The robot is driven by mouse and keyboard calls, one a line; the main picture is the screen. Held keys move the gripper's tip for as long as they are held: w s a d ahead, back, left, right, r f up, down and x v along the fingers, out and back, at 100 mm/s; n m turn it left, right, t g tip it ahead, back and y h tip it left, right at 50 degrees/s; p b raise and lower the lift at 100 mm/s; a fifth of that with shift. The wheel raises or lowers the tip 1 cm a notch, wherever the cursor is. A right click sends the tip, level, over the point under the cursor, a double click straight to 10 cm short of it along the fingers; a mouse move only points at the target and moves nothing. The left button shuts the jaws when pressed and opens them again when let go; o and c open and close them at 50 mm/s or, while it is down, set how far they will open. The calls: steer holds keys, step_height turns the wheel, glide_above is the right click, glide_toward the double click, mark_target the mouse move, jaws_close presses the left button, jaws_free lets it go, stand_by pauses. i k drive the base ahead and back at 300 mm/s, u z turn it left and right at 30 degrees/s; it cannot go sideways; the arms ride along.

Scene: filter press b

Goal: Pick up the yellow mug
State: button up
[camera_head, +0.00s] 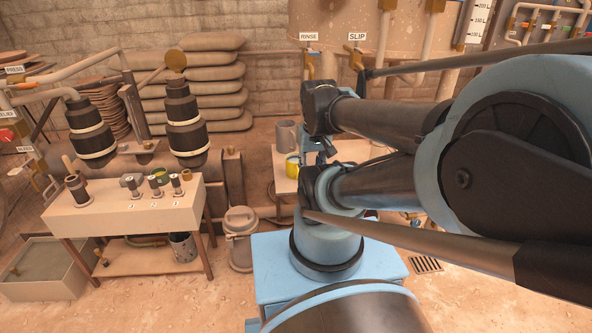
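The yellow mug (292,167) stands on a pale bench (284,185) just left of my arm, near the middle of the picture. A taller grey-brown jug (286,136) stands behind it on the same bench. My gripper (326,150) seems to be the small dark parts among my arm links, right of the mug and apart from it in the picture. My arm covers much of it, and its fingers cannot be made out clearly.
A pale table (120,215) at left bears several dark fittings and small cups. A grey lidded can (241,238) stands on the floor, with a water tub (40,268) at far left. Pipes and a tank marked RINSE and SLIP (375,30) hang behind.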

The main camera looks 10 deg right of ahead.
mark_target(291, 160)
steer(key=u, duration=0.75)
steer(key=k, duration=1.55)
steer(key=z, duration=0.85)
steer(key=i, duration=1)
steer(key=u, duration=0.05)
